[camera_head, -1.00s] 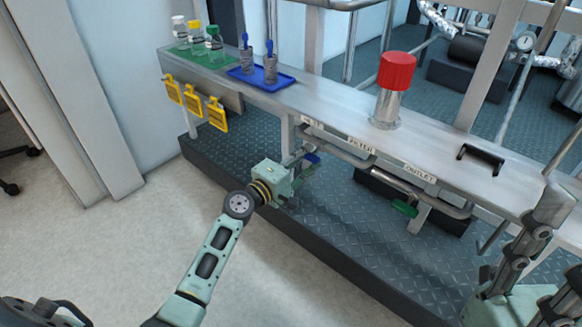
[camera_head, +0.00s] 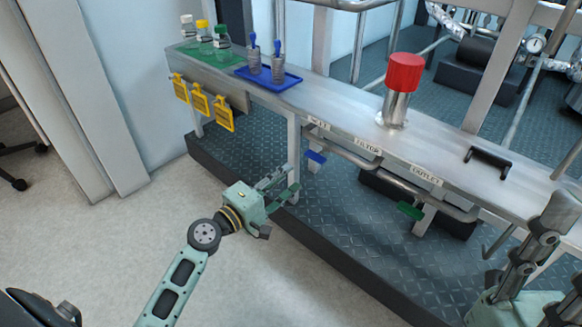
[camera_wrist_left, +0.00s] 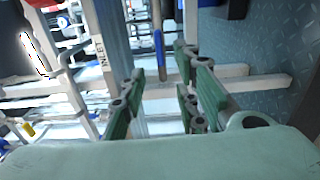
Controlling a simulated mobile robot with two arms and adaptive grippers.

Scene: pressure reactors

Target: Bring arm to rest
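My left gripper (camera_head: 284,184) is in front of the metal bench (camera_head: 345,118), below its top and close to a bench leg. In the left wrist view its two green fingers (camera_wrist_left: 160,98) stand apart with nothing between them. A blue valve handle (camera_head: 315,157) is just right of the fingertips in the head view, apart from them. It also shows beyond the fingers in the left wrist view (camera_wrist_left: 158,52).
A green valve handle (camera_head: 410,211) hangs on the pipe below the bench. A red-capped cylinder (camera_head: 403,75), a blue tray (camera_head: 285,83) with two tools and a green mat (camera_head: 218,57) with bottles are on top. Yellow tags (camera_head: 201,100) hang in front.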

